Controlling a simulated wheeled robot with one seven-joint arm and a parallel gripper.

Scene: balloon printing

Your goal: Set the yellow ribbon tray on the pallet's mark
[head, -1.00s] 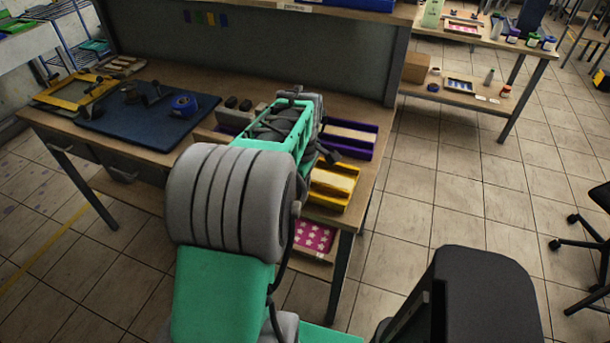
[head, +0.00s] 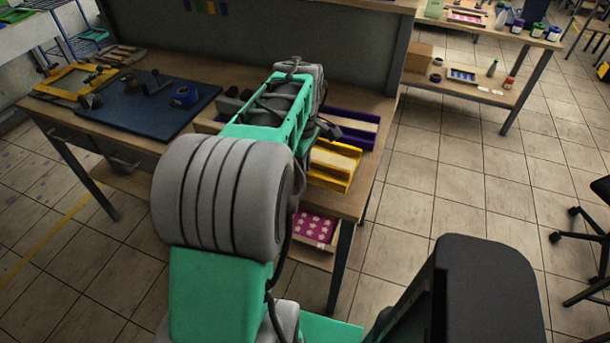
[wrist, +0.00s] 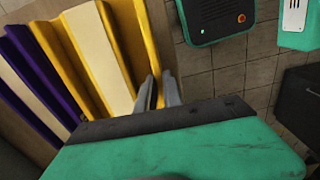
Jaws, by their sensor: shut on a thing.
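The yellow ribbon tray (head: 345,172), with a cream ribbon strip inside, is at the right end of the workbench, close to a purple tray. In the wrist view the yellow tray (wrist: 62,50) fills the upper left. My gripper (wrist: 157,92) is shut on the tray's near side wall, with one finger on each side of it. In the head view my arm hides the gripper and part of the tray. I cannot tell whether the tray touches the bench. I cannot make out the pallet or its mark in either view.
The purple tray (head: 362,139) lies just behind the yellow one. A tray with pink star pieces (head: 314,228) is on the shelf below. A blue mat (head: 150,108) with tools covers the bench's left part. Tiled floor (head: 440,190) is open right of the bench.

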